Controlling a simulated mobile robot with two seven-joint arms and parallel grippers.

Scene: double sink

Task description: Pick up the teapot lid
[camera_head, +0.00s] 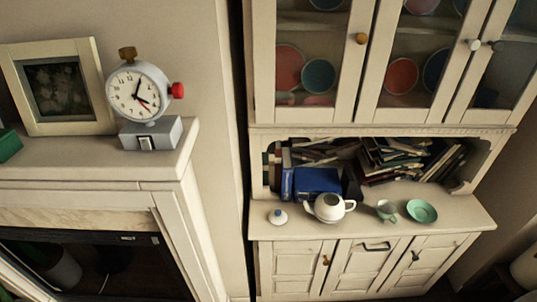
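The teapot lid (278,216) is small and white with a blue knob. It lies on the counter of the cream cabinet, near the counter's left end. The white teapot (328,208) stands to its right, with its top uncovered. The lid and the teapot are apart. Neither of my grippers shows in the head view.
A green cup (386,210) and a green saucer (421,211) stand right of the teapot. Blue boxes (318,183) and piled books (400,160) fill the shelf behind. A mantel at left holds a clock (138,92) and a picture frame (58,85). The counter's front strip is clear.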

